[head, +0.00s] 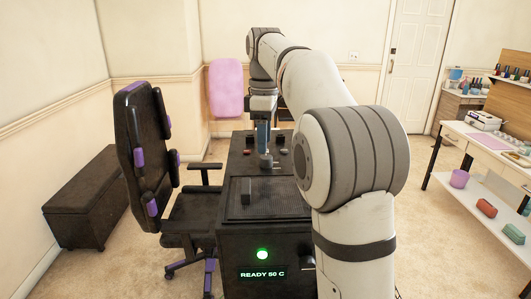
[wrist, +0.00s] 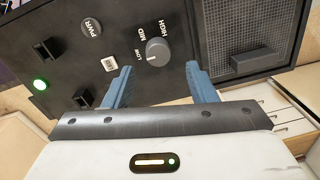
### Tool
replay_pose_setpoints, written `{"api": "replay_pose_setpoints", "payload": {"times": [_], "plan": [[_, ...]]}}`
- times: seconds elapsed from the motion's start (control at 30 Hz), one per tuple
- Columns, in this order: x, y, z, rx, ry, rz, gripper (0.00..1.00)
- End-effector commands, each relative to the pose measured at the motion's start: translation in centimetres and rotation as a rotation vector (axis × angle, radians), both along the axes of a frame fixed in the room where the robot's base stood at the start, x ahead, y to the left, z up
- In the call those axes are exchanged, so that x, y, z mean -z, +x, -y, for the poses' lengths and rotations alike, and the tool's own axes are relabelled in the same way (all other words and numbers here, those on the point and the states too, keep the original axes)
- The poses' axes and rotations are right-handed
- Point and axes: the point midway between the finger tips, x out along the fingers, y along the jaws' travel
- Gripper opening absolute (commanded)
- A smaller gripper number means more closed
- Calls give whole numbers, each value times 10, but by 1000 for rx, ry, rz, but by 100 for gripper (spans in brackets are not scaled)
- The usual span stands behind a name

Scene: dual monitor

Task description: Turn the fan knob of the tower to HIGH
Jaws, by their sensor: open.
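The tower (head: 265,230) is a black cabinet with controls on its top; the panel (wrist: 110,75) fills much of the wrist view. The fan knob (wrist: 158,52) is a round grey dial with LOW, MID and HIGH printed around it. I cannot tell its setting for sure. My gripper (wrist: 160,72) is open, with two blue fingers apart. In the wrist view the knob appears just beyond the fingertips, between their lines, and I see no contact. In the head view my gripper (head: 264,158) hangs over the tower's top, partly covering the controls.
A black chair (head: 150,160) stands left of the tower. A white table (head: 490,150) stands at right.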

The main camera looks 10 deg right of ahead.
Motion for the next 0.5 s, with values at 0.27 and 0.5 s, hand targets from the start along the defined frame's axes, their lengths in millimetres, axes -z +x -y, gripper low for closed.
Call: {"api": "replay_pose_setpoints", "payload": {"times": [0.27,0.5], "plan": [[38,-2,6,13,0,-1,52],[44,-2,7,16,0,0,52]]}}
